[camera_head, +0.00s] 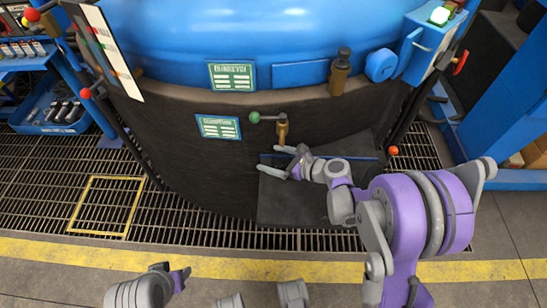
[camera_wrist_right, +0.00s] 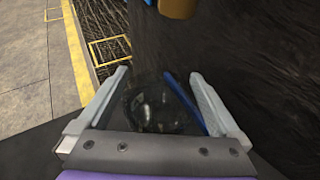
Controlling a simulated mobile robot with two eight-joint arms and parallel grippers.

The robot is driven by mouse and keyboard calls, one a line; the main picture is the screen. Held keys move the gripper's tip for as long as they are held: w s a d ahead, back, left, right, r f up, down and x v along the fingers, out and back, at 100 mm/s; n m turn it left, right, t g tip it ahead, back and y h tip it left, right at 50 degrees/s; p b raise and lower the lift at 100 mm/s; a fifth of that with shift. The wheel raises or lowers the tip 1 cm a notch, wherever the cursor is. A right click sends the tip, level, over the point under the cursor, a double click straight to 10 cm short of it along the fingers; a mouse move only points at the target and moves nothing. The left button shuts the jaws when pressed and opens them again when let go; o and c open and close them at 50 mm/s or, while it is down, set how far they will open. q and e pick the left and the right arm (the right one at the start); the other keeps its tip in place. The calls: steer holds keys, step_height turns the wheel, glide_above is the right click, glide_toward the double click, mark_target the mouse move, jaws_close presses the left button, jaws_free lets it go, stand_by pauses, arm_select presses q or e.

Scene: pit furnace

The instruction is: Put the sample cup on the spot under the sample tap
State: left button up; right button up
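The sample tap (camera_head: 282,128) is a brass spout with a green-knobbed handle on the dark furnace wall. My right gripper (camera_head: 273,160) is below it and slightly left, over a black plate (camera_head: 285,205). Its two grey fingers are spread wide. In the right wrist view a clear, dark-looking sample cup (camera_wrist_right: 155,106) sits between the fingers (camera_wrist_right: 160,82), with apparent gaps at the sides. The cup is hard to make out in the head view. The marked spot is not distinguishable.
A blue strip (camera_head: 335,157) runs across the plate by the wall. A red-knobbed rod (camera_head: 391,151) is right of the plate. Floor grating (camera_head: 60,170) lies left, with a yellow line (camera_head: 60,252) in front.

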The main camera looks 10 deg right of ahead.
steer(key=shift+r, duration=0.3)
steer(key=p+v, duration=0.2)
steer(key=v, duration=0.9)
steer(key=shift+s+d+r, duration=0.1)
steer(key=shift+s+d, duration=0.05)
steer(key=shift+d, duration=0.05)
steer(key=shift+s, duration=0.2)
steer(key=s+a+n+g, duration=0.1)
steer(key=n, duration=0.1)
steer(key=s+a+n+g+h, duration=0.1)
steer(key=s+n, duration=0.1)
steer(key=s+a+n+g, duration=0.1)
steer(key=a+n, duration=0.1)
steer(key=shift+s+a+r+n+h, duration=0.1)
steer(key=shift+s+r+n+h, duration=0.05)
steer(key=shift+s+n+h, duration=0.2)
steer(key=s+n, duration=0.2)
steer(key=s+a+n+g+h, duration=0.1)
steer(key=s+n, duration=0.1)
steer(key=s+n+h, duration=0.1)
steer(key=s+n, duration=0.1)
steer(key=n, duration=0.1)
steer(key=shift+a+g, duration=0.3)
steer(key=shift+g, duration=0.1)
steer(key=s+d+r+n+g+h, duration=0.1)
steer(key=s+d+n+h, duration=0.2)
steer(key=s+n, duration=0.7)
steer(key=n+h, duration=0.2)
steer(key=n, duration=0.2)
steer(key=shift+d, duration=0.2)
